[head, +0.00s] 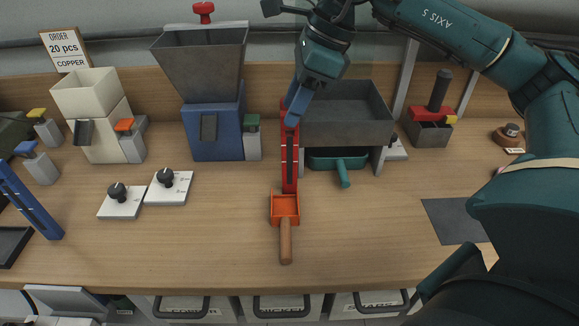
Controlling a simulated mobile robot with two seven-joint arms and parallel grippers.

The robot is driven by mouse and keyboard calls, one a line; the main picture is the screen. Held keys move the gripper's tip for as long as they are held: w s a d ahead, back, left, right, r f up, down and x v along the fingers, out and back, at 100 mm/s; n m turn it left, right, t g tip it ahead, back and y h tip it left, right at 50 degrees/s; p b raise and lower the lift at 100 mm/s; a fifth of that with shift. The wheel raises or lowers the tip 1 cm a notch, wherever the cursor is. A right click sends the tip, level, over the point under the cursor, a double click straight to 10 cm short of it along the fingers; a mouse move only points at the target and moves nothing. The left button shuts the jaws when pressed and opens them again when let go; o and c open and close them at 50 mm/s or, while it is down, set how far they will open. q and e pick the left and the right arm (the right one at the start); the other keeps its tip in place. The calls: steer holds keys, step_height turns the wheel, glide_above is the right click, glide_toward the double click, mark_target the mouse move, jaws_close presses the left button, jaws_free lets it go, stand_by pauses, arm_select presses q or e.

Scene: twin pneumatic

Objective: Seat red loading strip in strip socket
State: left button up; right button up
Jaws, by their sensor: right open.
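The red loading strip (289,165) is a long narrow red bar with a dark slot. It stands just right of the blue-based hopper machine, its lower end by the orange scoop. My right gripper (293,116) reaches down from above at the strip's upper end. Its blue finger covers part of the strip's top, and the jaws are open. Whether a finger touches the strip cannot be told. I cannot make out the strip socket with certainty. My left gripper is not in view.
An orange scoop (285,207) with a wooden handle lies in front of the strip. A grey bin (347,128) stands right behind it, over a teal-handled tray (338,160). The blue machine (216,135) is left, with two white knob plates (168,188) in front.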

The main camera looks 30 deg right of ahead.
glide_above(290, 157)
steer(key=w, duration=0.1)
steer(key=shift+w+a+f, duration=0.1)
steer(key=shift+f, duration=2.15)
jaws_close()
